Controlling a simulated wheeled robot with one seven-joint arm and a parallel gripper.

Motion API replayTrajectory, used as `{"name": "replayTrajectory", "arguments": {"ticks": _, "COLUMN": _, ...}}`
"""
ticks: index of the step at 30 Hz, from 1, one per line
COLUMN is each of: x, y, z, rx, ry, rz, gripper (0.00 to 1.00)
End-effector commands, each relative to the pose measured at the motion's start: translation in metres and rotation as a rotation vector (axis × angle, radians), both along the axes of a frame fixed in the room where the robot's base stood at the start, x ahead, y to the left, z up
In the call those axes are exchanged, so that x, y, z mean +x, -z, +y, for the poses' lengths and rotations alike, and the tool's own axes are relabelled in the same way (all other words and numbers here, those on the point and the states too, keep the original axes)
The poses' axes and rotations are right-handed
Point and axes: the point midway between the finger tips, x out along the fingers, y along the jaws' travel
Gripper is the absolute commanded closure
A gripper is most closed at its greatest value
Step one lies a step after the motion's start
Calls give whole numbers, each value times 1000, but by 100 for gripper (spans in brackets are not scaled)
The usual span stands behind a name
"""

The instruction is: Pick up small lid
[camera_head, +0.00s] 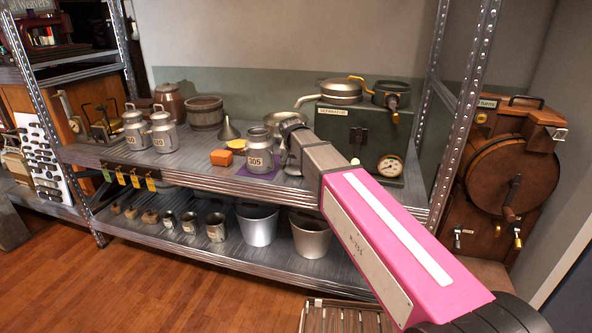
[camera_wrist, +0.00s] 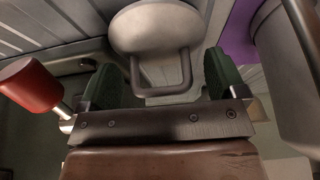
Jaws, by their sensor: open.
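The small lid (camera_wrist: 150,25) is a pale grey rounded disc with a squared loop handle, seen at the top middle of the wrist view. My gripper (camera_wrist: 162,80) is open, with a dark green pad on either side of the lid's handle. I cannot tell whether the pads touch the handle. In the head view my gripper (camera_head: 292,152) reaches down to the shelf just right of the metal can marked 305 (camera_head: 260,153). The lid is not clearly visible there, with my gripper and arm in front.
The can stands on a purple cloth (camera_head: 246,171), close to my gripper's left. A green separator box (camera_head: 345,130) stands close on the right.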

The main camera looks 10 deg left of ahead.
Motion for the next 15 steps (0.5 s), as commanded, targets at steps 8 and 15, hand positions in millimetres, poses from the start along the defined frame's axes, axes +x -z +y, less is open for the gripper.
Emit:
{"name": "replayTrajectory", "arguments": {"ticks": 8, "x": 1, "y": 4, "z": 0, "rx": 0, "ry": 0, "rz": 0, "gripper": 14}}
{"name": "replayTrajectory", "arguments": {"ticks": 15, "x": 1, "y": 4, "z": 0, "rx": 0, "ry": 0, "rz": 0, "gripper": 68}}
